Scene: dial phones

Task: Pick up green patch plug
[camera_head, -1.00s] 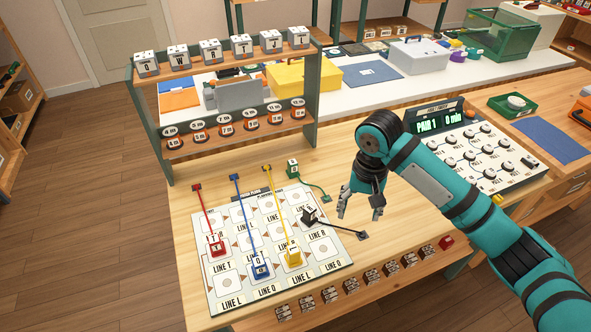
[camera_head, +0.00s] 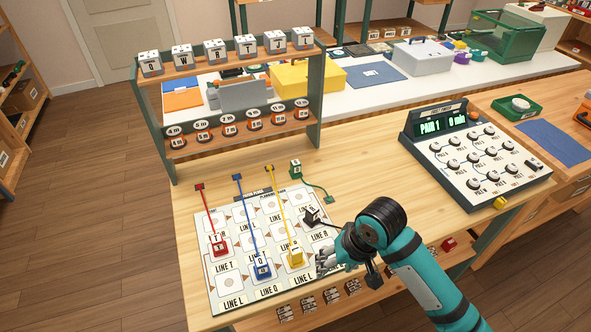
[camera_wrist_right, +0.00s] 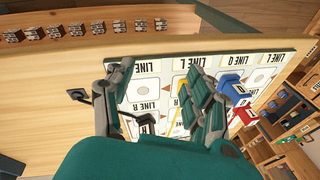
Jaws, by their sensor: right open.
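The green patch plug (camera_head: 296,168) stands on the table behind the board's back right corner in the head view, its green cord running right to a small green end piece (camera_head: 328,199). I cannot make it out in the right wrist view. My right gripper (camera_head: 327,262) is low over the board's front right edge, nearer the front than the plug and apart from it. In the wrist view the right gripper (camera_wrist_right: 158,80) has its fingers spread, with nothing held between them. My left gripper is in neither view.
The white line board (camera_head: 218,298) carries red (camera_head: 219,245), blue (camera_head: 262,268), yellow (camera_head: 295,255) and black (camera_head: 311,215) plugs with cords. A shelf rack (camera_head: 240,122) stands behind it. A switch console (camera_head: 478,165) sits at right. The table between is clear.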

